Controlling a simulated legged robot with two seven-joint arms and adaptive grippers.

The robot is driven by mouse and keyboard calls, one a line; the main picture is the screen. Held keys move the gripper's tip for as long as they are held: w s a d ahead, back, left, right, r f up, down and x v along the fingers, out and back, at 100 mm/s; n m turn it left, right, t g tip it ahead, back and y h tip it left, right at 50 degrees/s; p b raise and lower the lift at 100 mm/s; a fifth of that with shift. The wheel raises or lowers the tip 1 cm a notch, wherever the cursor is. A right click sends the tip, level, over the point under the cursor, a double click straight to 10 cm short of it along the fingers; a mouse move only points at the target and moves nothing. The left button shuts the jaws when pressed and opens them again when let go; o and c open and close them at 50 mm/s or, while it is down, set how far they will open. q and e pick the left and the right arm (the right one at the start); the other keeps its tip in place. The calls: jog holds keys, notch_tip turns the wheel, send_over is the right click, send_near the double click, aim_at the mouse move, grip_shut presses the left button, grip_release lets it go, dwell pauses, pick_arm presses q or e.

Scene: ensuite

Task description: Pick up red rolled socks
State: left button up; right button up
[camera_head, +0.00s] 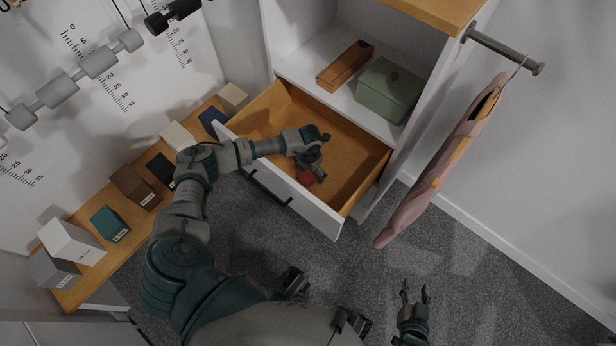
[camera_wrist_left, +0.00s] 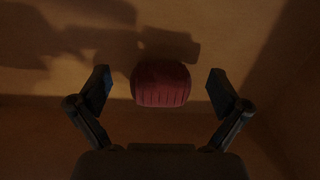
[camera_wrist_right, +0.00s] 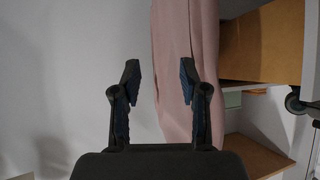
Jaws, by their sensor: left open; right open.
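The red rolled socks (camera_head: 305,178) lie in the open wooden drawer (camera_head: 352,165), near its front panel. In the left wrist view the socks (camera_wrist_left: 161,84) are a dark red ribbed bundle, centred between and a little beyond the two fingers. My left gripper (camera_head: 314,164) reaches down into the drawer beside the socks. It is open, with a gap on both sides of the socks (camera_wrist_left: 161,84), and the fingers (camera_wrist_left: 160,88) do not appear to touch them. My right gripper (camera_head: 414,294) is open and empty above the grey carpet, and its fingers (camera_wrist_right: 160,82) frame pink cloth.
The drawer's white front (camera_head: 290,190) stands between my body and the socks. A shelf above holds a green box (camera_head: 389,90) and a wooden box (camera_head: 345,64). A pink garment (camera_head: 440,170) hangs at the right. Small boxes line a wooden bench (camera_head: 85,275) at the left.

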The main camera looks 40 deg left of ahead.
pick_arm(q)
jog(key=shift+a+f, duration=0.15)
jog(key=shift+f, duration=0.7)
jog(key=shift+r, duration=0.15)
jog(key=shift+d, duration=0.25)
jog(key=shift+c, duration=1.2)
jog(key=shift+d, duration=0.1)
jog(key=c, duration=0.8)
jog(key=shift+c, duration=0.9)
jog(key=shift+a, duration=0.2)
